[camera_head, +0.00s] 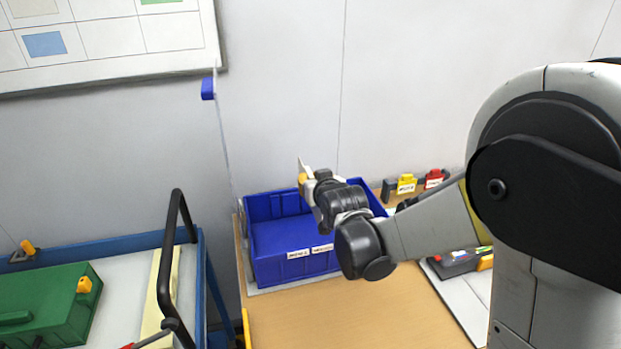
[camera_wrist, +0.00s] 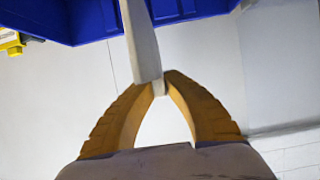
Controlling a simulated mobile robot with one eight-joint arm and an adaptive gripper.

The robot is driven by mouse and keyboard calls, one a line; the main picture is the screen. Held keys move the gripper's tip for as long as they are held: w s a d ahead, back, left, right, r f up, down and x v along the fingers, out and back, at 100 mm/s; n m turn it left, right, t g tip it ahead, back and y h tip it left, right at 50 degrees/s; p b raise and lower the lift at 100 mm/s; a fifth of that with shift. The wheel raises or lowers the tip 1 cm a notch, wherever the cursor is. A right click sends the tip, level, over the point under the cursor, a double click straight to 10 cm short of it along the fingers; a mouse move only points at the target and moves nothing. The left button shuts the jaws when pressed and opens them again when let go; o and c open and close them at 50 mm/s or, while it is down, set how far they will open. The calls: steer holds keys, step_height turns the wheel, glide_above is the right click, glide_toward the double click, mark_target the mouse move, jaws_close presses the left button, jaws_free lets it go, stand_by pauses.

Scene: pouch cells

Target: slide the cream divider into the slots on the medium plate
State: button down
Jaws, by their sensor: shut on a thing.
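The cream divider (camera_head: 304,166) is a thin pale strip that shows at the tip of my gripper (camera_head: 303,178), above the blue bin. In the wrist view my gripper (camera_wrist: 159,82) has its two orange fingers closed on the lower end of the divider (camera_wrist: 143,42), which extends away toward the blue bin. In the head view most of the divider is hidden by the fingers or seen edge-on. I cannot make out any slots or tell which thing is the medium plate.
The blue bin (camera_head: 283,272) stands on the wooden table (camera_head: 400,318) against the wall. A clear upright panel with a blue clip (camera_head: 208,88) rises at its left. Yellow (camera_head: 406,184) and red (camera_head: 433,178) parts stand behind right. A cart with a green case (camera_head: 45,300) is at left.

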mark_target(318, 216)
steer(key=shift+f+b, duration=1.65)
steer(key=shift+f, duration=0.55)
steer(key=shift+f+b, duration=2.6)
steer(key=shift+f, duration=0.2)
steer(key=shift+f, duration=2.35)
steer(key=c, duration=1.5)
jaws_free()
steer(key=v, duration=1.2)
steer(key=shift+r, duration=0.1)
